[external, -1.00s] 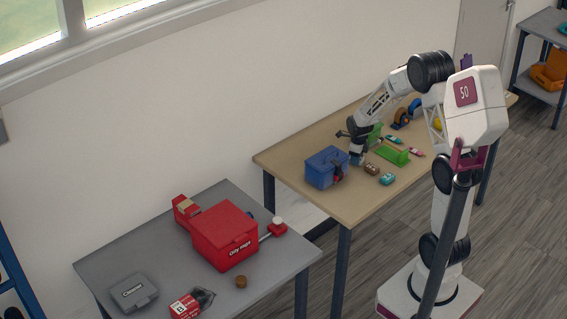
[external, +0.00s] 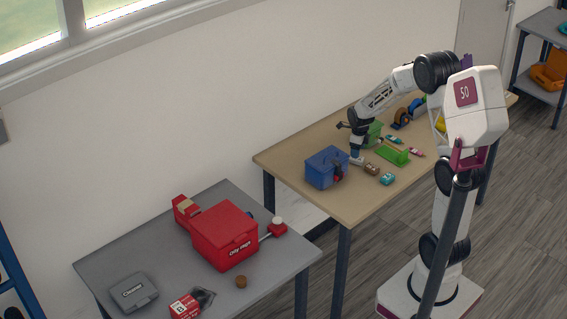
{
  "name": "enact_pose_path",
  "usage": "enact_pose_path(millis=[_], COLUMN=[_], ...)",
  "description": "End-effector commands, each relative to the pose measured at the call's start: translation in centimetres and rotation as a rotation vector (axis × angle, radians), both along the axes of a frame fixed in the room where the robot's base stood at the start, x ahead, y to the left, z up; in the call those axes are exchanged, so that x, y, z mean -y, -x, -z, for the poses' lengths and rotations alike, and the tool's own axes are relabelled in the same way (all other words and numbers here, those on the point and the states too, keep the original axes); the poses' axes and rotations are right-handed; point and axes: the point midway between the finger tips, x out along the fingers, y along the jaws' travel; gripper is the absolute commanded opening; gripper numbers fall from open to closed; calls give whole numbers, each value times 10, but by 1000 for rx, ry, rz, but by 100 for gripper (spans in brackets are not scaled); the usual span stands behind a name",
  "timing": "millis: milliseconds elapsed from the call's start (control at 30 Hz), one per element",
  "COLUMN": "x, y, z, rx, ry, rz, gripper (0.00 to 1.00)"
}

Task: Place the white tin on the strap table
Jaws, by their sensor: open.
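My gripper (external: 356,151) is open just above the wooden table (external: 300,173), behind the blue box. A small whitish thing (external: 357,161), possibly the white tin, sits on this table right below the fingers. It is too small to be sure, and I cannot tell if the fingers clear it fully. No label shows which table is the strap table.
A blue box (external: 322,168) stands to the left of my gripper. A brown item (external: 372,168), a teal item (external: 387,179) and a green block (external: 392,155) lie to the right. A grey table (external: 110,262) with a red box (external: 222,238) stands front left.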

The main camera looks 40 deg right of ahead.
Motion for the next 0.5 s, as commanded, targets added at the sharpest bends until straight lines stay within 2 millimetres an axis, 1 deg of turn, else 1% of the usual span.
enact_pose_path(millis=[33,100,300,500], x=[0,0,0,0], y=[-1,-1,0,-1], z=[-10,-22,-52,-70], rx=[4,4,4,3], ry=[2,2,1,1], rz=[0,0,0,0], gripper=[70,70,70,70])
